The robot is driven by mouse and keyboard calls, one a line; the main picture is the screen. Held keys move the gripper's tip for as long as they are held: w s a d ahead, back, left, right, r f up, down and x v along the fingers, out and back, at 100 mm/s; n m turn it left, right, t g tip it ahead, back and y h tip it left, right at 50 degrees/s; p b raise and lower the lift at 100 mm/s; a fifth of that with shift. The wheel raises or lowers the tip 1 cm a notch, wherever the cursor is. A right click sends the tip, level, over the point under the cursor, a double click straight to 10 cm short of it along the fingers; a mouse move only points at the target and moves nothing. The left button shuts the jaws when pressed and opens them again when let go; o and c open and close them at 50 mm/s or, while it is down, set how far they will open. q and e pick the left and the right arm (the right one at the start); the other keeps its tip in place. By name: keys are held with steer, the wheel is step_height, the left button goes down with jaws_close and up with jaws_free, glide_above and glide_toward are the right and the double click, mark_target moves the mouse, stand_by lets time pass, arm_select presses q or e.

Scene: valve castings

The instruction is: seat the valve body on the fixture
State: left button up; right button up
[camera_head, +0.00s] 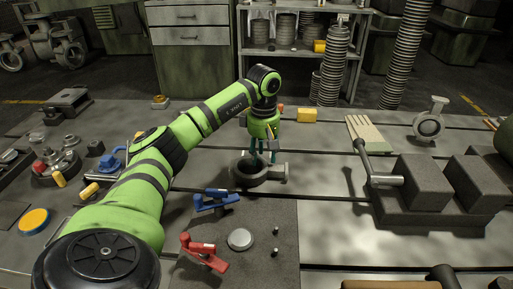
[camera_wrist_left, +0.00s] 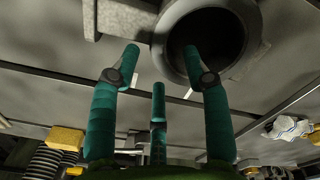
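The grey valve body (camera_head: 262,177), a short open ring with a flanged side port pointing right, lies on the table just behind the fixture (camera_head: 265,218). The fixture is a dark plate with a round pale disc (camera_head: 240,239), two small pins, a blue clamp (camera_head: 215,200) and a red clamp (camera_head: 204,252). My left gripper (camera_head: 265,157) points down at the valve body with its teal fingers spread. In the left wrist view the gripper (camera_wrist_left: 160,65) is open and empty; one finger overlaps the bore of the valve body (camera_wrist_left: 170,25). Contact cannot be told. My right gripper is not in view.
A similar ring casting (camera_head: 429,127) stands at the back right. Several small parts crowd the left side.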

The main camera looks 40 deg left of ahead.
arm_select(q)
step_height(320, 180, down, 3)
steer(key=shift+a+r, duration=0.1)
steer(key=shift+r, duration=0.05)
steer(key=shift+r, duration=0.1)
jaws_close()
steer(key=shift+w+r, duration=0.1)
steer(key=shift+r, duration=0.05)
